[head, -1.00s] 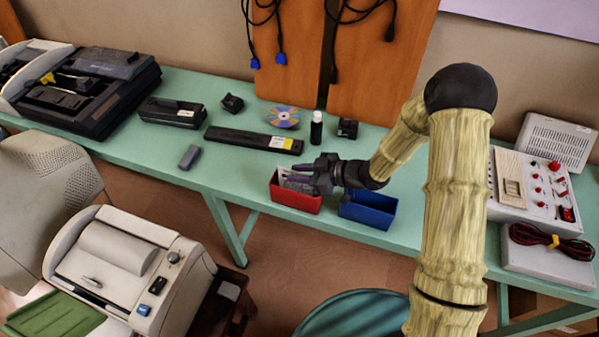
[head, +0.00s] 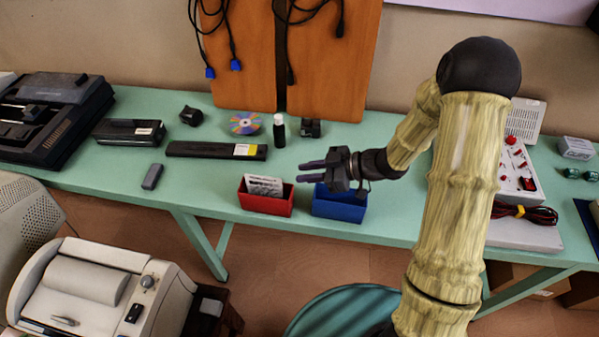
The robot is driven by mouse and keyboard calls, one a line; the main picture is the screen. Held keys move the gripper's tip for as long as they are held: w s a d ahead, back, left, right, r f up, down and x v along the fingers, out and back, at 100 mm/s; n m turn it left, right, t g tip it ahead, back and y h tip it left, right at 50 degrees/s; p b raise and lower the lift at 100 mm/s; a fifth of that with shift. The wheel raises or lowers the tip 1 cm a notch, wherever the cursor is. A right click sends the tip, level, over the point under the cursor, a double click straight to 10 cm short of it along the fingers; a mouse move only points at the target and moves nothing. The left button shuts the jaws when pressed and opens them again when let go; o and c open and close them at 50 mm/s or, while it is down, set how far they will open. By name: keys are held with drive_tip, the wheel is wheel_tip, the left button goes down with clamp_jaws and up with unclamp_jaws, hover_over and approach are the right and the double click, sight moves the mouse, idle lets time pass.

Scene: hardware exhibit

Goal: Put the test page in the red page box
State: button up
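The test page (head: 264,185) is a small white printed sheet. It stands in the red page box (head: 266,204) on the green table, with its upper part showing above the rim and its lower part hidden inside. My gripper (head: 308,172) is above and to the right of the red box, over the left side of the blue box (head: 340,206). Its dark fingers point left and look spread apart, with nothing between them. The page is apart from the fingers.
Behind the boxes lie a long black bar (head: 216,150), a disc (head: 245,123), a small black bottle (head: 279,130) and a dark block (head: 310,128). A grey block (head: 152,177) lies to the left. A control panel (head: 516,170) stands at the right. The table between is clear.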

idle(0.7)
drive_tip(key=w+d+r+m+t+h, duration=0.2)
drive_tip(key=d+m+t+h, duration=0.15)
drive_tip(key=d+h, duration=0.2)
drive_tip(key=w+d+r+m+t+h, duration=0.25)
drive_tip(key=d+m+h, duration=0.2)
drive_tip(key=d, duration=0.25)
drive_tip(key=s+d+r+m+g+h, duration=0.1)
drive_tip(key=s+m, duration=0.3)
drive_tip(key=s, duration=0.4)
drive_tip(key=s+d+r+m+g+h, duration=0.1)
drive_tip(key=s+d+m+g+h, duration=0.1)
drive_tip(key=s, duration=0.6)
drive_tip(key=d+m+g, duration=0.1)
drive_tip(key=d+m, duration=0.1)
drive_tip(key=m, duration=0.1)
drive_tip(key=shift+s+d, duration=0.2)
drive_tip(key=shift+d, duration=0.05)
drive_tip(key=shift+r, duration=0.1)
